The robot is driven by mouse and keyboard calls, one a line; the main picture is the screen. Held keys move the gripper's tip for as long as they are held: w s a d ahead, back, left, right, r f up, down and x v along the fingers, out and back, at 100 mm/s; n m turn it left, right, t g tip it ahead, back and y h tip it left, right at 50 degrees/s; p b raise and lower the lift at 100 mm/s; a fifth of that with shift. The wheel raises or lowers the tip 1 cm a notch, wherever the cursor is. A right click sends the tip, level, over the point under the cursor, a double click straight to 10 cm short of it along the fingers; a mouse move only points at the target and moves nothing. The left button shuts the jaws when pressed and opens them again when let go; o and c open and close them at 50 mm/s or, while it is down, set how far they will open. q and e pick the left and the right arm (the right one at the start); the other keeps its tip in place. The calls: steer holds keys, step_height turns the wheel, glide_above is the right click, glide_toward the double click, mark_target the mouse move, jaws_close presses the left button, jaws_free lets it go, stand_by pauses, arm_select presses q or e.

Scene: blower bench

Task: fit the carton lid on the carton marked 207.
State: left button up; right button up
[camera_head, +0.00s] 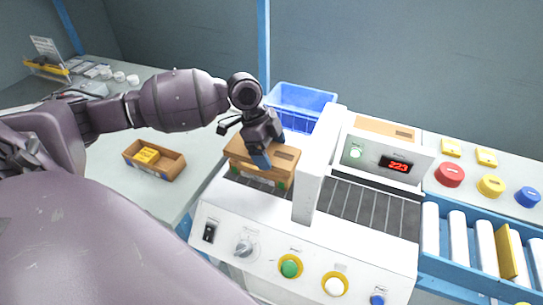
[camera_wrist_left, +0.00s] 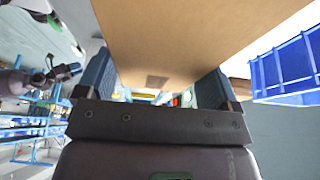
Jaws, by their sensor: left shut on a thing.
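My left gripper (camera_head: 262,152) is shut on a brown cardboard piece (camera_head: 284,155), which looks like the carton lid, over the machine's belt left of the white arch. In the left wrist view a broad cardboard panel (camera_wrist_left: 190,35) lies between the two fingers (camera_wrist_left: 155,88). Below the piece in the head view shows a lower cardboard edge with green marks, apparently a carton (camera_head: 258,181). Whether the lid is fully seated, I cannot tell. No number 207 is readable. A dark arm at the left of the left wrist view seems my right one; its gripper (camera_wrist_left: 66,72) is too small to judge.
A small open carton (camera_head: 177,168) with yellow contents stands on the left bench. A blue bin (camera_head: 305,97) is behind the belt. The white arch (camera_head: 317,165) stands close right of the gripper. Beyond are a red display (camera_head: 397,166), another cardboard top (camera_head: 385,127) and rollers (camera_head: 458,236).

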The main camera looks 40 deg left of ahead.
mark_target(267, 151)
arm_select(q)
step_height(267, 151, down, 2)
steer(key=shift+f, duration=0.2)
arm_select(e)
steer(key=shift+w+a+r, duration=0.1)
steer(key=shift+w+a, duration=0.05)
steer(key=shift+w, duration=0.2)
arm_select(q)
steer(key=shift+f, duration=0.45)
arm_select(e)
steer(key=shift+a, duration=0.1)
arm_select(q)
steer(key=o, duration=0.7)
arm_select(e)
steer(key=shift+s+f, duration=0.25)
steer(key=shift+s, duration=0.15)
steer(key=shift+d, duration=0.2)
